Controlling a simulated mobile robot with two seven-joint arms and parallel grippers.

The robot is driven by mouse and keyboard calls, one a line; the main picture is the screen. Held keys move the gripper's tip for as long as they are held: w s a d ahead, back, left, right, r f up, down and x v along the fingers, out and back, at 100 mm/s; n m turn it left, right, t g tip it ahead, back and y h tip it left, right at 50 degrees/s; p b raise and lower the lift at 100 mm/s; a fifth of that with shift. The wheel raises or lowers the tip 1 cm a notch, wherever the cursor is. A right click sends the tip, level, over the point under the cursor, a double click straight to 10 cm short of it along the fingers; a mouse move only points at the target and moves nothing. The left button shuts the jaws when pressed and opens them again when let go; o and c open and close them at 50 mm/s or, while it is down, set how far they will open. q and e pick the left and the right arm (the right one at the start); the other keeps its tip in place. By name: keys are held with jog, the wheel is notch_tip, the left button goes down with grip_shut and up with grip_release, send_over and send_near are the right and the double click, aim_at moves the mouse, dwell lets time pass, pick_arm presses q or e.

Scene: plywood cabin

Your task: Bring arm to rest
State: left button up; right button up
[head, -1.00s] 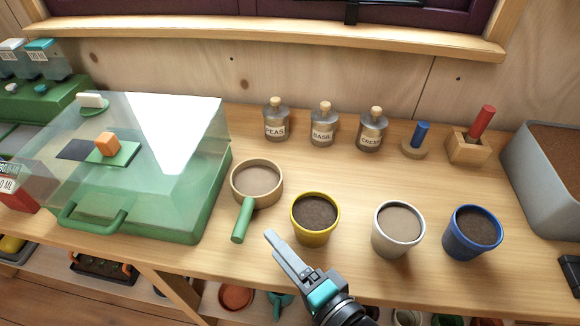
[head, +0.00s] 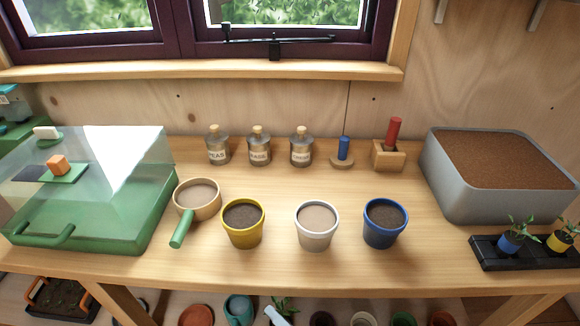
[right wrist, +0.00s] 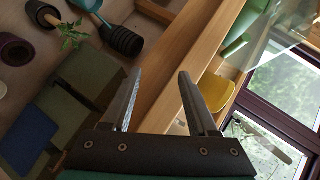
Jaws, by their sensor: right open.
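My right gripper (head: 277,316) shows only as a pale finger tip at the bottom edge of the head view, in front of and below the bench edge. In the right wrist view its two fingers (right wrist: 155,95) stand wide apart with nothing between them. The wooden bench (head: 340,268) lies beyond the fingers, and the yellow pot (right wrist: 215,92) shows past the right finger. My left gripper is in neither view.
On the bench stand a green clear-lidded case (head: 100,215), a sieve-like pan (head: 197,200), yellow (head: 243,238), white (head: 316,240) and blue (head: 383,236) pots, corked jars (head: 258,150), a grey soil tub (head: 470,195) and a seedling tray (head: 520,260). Pots fill the shelf below.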

jog(key=s+d+f+n+g+h, duration=0.25)
jog(key=d+f, duration=0.35)
jog(key=f, duration=0.4)
jog(key=s+d+f+n+g+h, duration=0.1)
jog(key=s+d+f+h, duration=0.3)
jog(key=f, duration=0.6)
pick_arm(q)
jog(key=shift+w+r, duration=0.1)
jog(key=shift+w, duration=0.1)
pick_arm(e)
jog(key=s+d+f+n+g, duration=0.1)
jog(key=s+d+f+g, duration=0.1)
jog(key=s, duration=0.4)
jog(key=s+d+f+n+g+h, duration=0.1)
jog(key=s+d+f+n, duration=0.1)
jog(key=s+d+f, duration=0.2)
jog(key=s+d+f+n+g, duration=0.2)
jog(key=s+d+f, duration=0.2)
jog(key=s+f, duration=0.3)
jog(key=shift+s+f+g, duration=0.2)
jog(key=shift+s+g, duration=0.15)
jog(key=shift+s, duration=0.55)
